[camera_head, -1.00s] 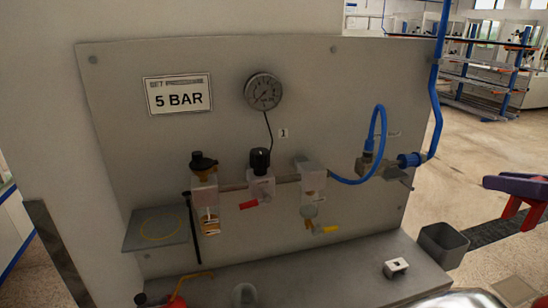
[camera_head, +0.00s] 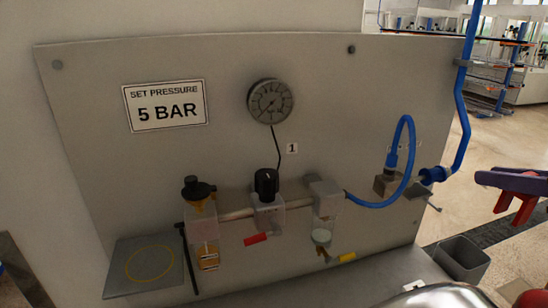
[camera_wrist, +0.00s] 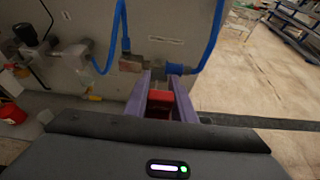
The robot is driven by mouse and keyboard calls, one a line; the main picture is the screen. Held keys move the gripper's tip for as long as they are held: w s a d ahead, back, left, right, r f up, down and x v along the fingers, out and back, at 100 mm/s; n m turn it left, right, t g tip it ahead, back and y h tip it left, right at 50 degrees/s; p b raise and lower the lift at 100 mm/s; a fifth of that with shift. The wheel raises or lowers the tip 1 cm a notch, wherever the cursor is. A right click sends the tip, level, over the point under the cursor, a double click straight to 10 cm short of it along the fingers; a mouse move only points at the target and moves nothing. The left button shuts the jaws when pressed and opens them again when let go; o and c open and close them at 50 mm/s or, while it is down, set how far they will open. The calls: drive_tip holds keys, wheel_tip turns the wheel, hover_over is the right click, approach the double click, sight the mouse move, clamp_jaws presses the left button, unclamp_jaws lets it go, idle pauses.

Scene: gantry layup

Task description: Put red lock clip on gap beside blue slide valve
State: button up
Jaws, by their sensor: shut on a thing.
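The blue slide valve (camera_head: 435,175) sits at the right of the panel, at the lower end of a blue pipe. In the wrist view the blue valve (camera_wrist: 177,69) and grey body (camera_wrist: 131,64) lie just beyond my fingertips. My gripper (camera_head: 508,181), with purple fingers, is right of the valve in the head view, apart from it. It is shut on the red lock clip (camera_head: 516,203), whose prongs hang below. The clip (camera_wrist: 160,96) shows between the fingers in the wrist view.
The panel carries a gauge (camera_head: 270,101), a 5 BAR sign (camera_head: 165,106) and regulator units with a black knob (camera_head: 266,183). A looped blue hose (camera_head: 410,135) rises near the valve. A grey bin (camera_head: 461,258) stands below right. Open floor lies to the right.

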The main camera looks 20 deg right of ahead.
drive_tip(key=shift+w, duration=0.1)
drive_tip(key=w, duration=1.9)
drive_tip(key=shift+w+a, duration=0.15)
drive_tip(key=shift+a, duration=0.15)
drive_tip(key=shift+w+f, duration=0.15)
drive_tip(key=shift+f, duration=1.4)
drive_tip(key=shift+w+f, duration=0.2)
drive_tip(key=shift+f, duration=1.75)
drive_tip(key=shift+f, duration=0.1)
